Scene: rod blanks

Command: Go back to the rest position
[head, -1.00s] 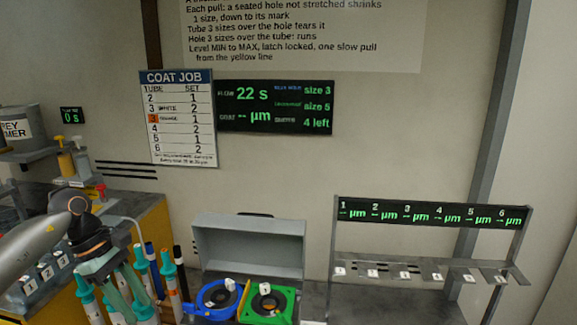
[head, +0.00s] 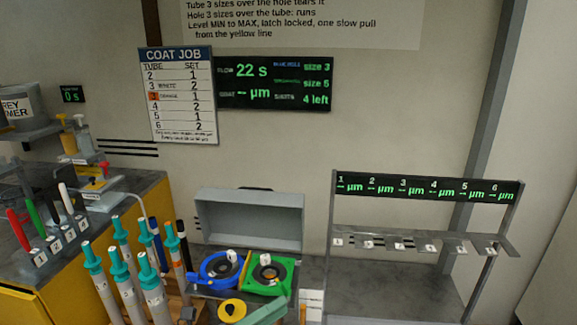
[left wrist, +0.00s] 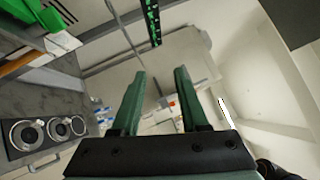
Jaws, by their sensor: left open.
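My left gripper (left wrist: 155,100) shows in the left wrist view with its two green fingers apart and nothing between them. Beyond the fingers is the pale room, seen at a tilt, with small blurred items far off. My right gripper is in neither view.
In the head view, several white tubes with teal caps (head: 122,275) stand at lower left. A blue ring fixture (head: 206,279) and a green one (head: 283,284) sit by a grey open box (head: 250,219). A rack with a display (head: 430,187) stands at right.

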